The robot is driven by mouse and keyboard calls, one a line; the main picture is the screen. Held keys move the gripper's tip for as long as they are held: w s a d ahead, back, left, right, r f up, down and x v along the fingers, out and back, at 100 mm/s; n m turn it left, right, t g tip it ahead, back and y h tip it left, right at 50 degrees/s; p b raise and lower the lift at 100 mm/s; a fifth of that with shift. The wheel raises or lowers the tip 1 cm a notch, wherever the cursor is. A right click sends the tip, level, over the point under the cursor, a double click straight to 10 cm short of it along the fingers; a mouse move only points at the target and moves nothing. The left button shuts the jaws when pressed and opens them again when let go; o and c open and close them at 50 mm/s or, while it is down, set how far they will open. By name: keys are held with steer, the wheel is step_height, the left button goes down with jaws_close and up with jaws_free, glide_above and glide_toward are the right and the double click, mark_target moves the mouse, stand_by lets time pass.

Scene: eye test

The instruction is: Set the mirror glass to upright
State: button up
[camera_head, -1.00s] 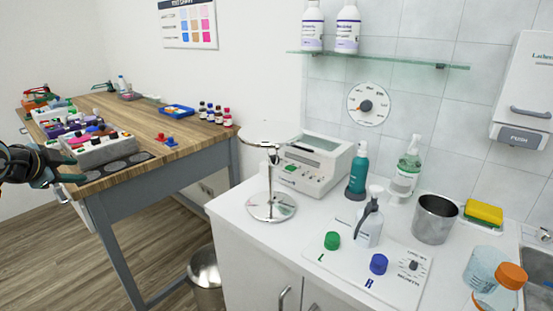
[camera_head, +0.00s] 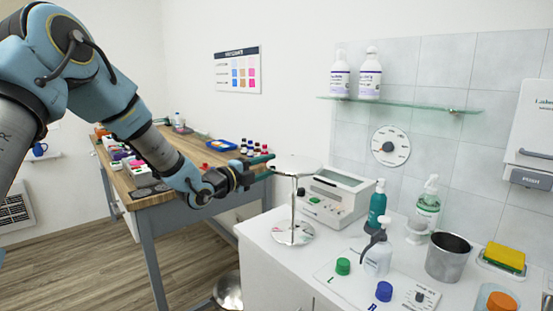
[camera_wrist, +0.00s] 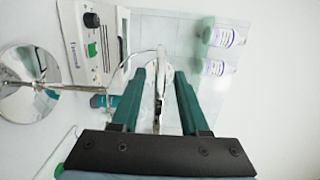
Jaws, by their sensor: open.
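The mirror stands on the white counter, with a round metal base (camera_head: 293,235) and a thin upright pole. Its round mirror glass (camera_head: 298,165) is tipped about flat at the top. In the wrist view, turned sideways, the glass (camera_wrist: 150,98) shows nearly edge-on as a thin strip, with the base (camera_wrist: 28,88) at left. My gripper (camera_head: 272,166) is at the left rim of the glass. Its green fingers (camera_wrist: 159,73) are open, one on each side of the glass edge, with gaps showing. Whether either finger touches the glass cannot be told.
A white device (camera_head: 335,198) stands close behind the mirror. Bottles, a metal cup (camera_head: 448,258) and a panel with green and blue knobs (camera_head: 384,291) stand to the right. A wooden bench (camera_head: 125,180) is at left. A glass shelf (camera_head: 400,103) hangs above.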

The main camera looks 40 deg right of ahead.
mark_target(275, 161)
steer(key=shift+w+d+p, duration=0.15)
steer(key=shift+d+p, duration=0.3)
steer(key=shift+d, duration=1.25)
jaws_close()
